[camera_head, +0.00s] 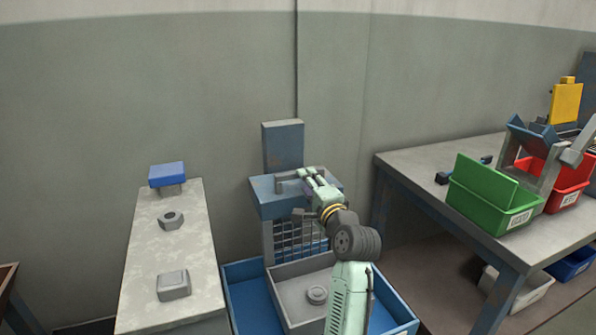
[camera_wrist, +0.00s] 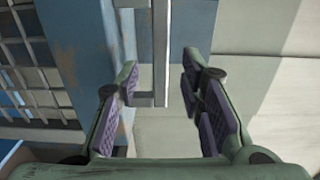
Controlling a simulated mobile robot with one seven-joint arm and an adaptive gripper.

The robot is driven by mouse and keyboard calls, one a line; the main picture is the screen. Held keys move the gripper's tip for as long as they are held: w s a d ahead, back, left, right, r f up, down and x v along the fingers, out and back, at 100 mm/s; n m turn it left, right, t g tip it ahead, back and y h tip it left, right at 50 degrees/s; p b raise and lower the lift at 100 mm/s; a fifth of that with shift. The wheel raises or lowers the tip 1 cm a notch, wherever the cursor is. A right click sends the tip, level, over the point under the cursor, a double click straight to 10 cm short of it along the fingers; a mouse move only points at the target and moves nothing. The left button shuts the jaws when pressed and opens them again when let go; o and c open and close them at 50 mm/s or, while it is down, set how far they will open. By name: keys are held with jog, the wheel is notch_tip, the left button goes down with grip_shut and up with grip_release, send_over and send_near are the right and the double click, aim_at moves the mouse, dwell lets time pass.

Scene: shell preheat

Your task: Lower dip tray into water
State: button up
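A blue stand (camera_head: 283,148) is against the wall with a blue top block (camera_head: 268,203) and a grey handle bar (camera_head: 287,176). A mesh rack (camera_head: 288,240) is below the block. Beneath are a blue tub (camera_head: 246,294) and a grey box (camera_head: 286,296) holding a round part (camera_head: 317,294). I cannot tell which piece is the dip tray; no water surface is distinct. My gripper (camera_head: 306,173) is at the handle. In the wrist view my gripper (camera_wrist: 165,90) is open, its purple pads apart, with a grey bar (camera_wrist: 160,45) between and beyond them.
A pale bench (camera_head: 150,262) at left carries a blue-topped block (camera_head: 167,176), a hex nut (camera_head: 171,220) and a grey block (camera_head: 174,285). A table (camera_head: 425,165) at right carries a green bin (camera_head: 490,200) and a red bin (camera_head: 565,190).

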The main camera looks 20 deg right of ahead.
jog(key=w+p, duration=0.1)
jog(key=w, duration=0.4)
jog(key=shift+w+a, duration=0.15)
jog(key=shift+w, duration=0.2)
jog(key=shift+c, duration=0.4)
grip_shut()
